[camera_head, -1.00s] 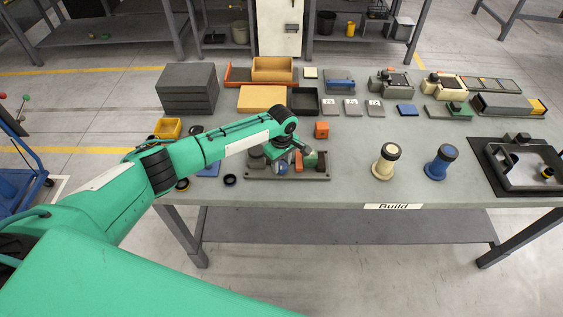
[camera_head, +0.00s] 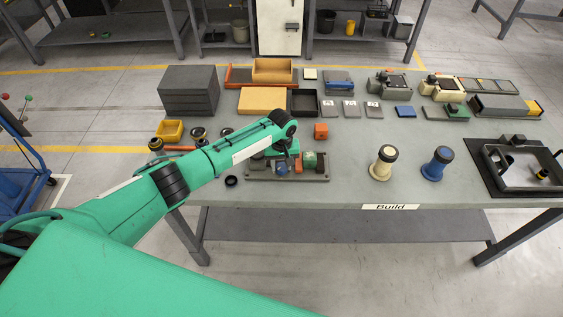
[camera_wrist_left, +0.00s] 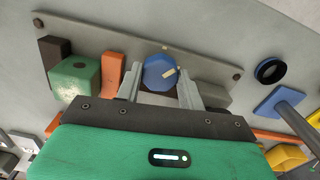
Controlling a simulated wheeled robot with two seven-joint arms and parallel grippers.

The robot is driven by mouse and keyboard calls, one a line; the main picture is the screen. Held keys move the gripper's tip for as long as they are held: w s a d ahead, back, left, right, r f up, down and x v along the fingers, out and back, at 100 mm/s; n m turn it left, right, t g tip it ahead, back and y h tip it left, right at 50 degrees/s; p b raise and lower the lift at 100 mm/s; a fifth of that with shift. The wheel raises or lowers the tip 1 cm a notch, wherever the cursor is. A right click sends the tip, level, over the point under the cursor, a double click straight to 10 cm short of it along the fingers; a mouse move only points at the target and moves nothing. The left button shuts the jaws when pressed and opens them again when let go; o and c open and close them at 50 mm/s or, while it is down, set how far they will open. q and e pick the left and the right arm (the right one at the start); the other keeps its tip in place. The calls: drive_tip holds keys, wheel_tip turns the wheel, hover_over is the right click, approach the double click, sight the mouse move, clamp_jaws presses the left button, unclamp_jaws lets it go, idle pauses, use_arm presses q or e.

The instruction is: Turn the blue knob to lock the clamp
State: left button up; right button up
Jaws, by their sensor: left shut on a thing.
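The blue knob (camera_wrist_left: 157,73) sits on the grey clamp plate (camera_wrist_left: 120,38) in the left wrist view. It carries a pale mark pointing to the lower right side, and a small pale mark is on the plate above it. My left gripper (camera_wrist_left: 160,84) has its two grey fingers on either side of the knob and is shut on it. In the head view the knob (camera_head: 282,168) shows below the left gripper (camera_head: 284,160), partly hidden by it. A green block (camera_wrist_left: 75,80) and an orange strip (camera_wrist_left: 112,75) stand left of the knob. My right gripper is not in view.
An orange block (camera_head: 321,131) stands behind the clamp. A black ring (camera_head: 231,181) lies left of it. A cream cylinder (camera_head: 383,162) and a blue cylinder (camera_head: 437,164) stand to the right. Between clamp and cylinders the table is clear.

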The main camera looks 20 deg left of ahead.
sight(282, 166)
use_arm(q)
drive_tip(key=m, duration=0.4)
drive_tip(key=shift+r+m+p, duration=0.1)
drive_tip(key=shift+m+p, duration=0.2)
drive_tip(key=shift+p, duration=0.1)
drive_tip(key=m, duration=0.4)
drive_tip(key=shift+w, duration=0.1)
drive_tip(key=shift+m, duration=0.3)
drive_tip(key=o, duration=1)
wheel_tip(282, 166, up, 14)
drive_tip(key=b, duration=0.3)
